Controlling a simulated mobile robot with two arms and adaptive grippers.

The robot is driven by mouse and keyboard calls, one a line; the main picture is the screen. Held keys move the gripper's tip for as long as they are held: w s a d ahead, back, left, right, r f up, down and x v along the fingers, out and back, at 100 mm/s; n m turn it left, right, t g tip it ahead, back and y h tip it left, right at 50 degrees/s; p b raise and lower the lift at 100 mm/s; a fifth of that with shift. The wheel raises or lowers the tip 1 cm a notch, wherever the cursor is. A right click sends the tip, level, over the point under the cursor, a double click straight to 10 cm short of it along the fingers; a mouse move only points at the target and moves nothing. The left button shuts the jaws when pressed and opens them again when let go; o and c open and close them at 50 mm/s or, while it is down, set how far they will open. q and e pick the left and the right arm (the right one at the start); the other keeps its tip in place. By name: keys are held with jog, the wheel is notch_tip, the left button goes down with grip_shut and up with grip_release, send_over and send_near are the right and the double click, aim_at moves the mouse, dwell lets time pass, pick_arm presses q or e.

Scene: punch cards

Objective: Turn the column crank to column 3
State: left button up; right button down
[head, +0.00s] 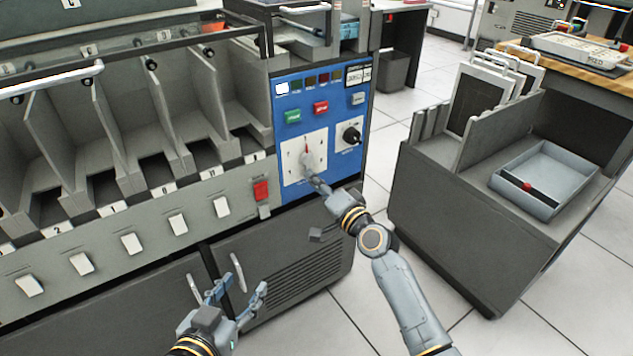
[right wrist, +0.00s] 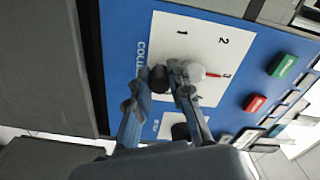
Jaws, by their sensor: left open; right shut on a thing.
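The column crank (head: 308,160) sits on a white dial plate (head: 291,172) on the blue control panel. In the right wrist view the plate (right wrist: 203,32) shows the numbers 1, 2 and 3. The crank's pale round hub (right wrist: 196,71) carries a red pointer (right wrist: 213,75), whose tip is close to the 3. My right gripper (head: 315,182) is shut on the crank's dark knob (right wrist: 159,79), on the opposite side of the hub from the pointer. The fingers partly hide the crank. My left gripper (head: 241,288) is open and empty, low in front of the grey cabinet doors.
A green button (head: 293,116), a red button (head: 320,108) and a black rotary knob (head: 352,134) are near the dial. A row of card pockets (head: 110,130) stands on the left. A grey cart (head: 455,220) with a tray stands on the right. Floor shows between.

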jog(key=shift+f, duration=0.1)
jog(key=c, duration=1.2)
grip_release()
jog(key=shift+d, duration=0.1)
jog(key=v, duration=1.2)
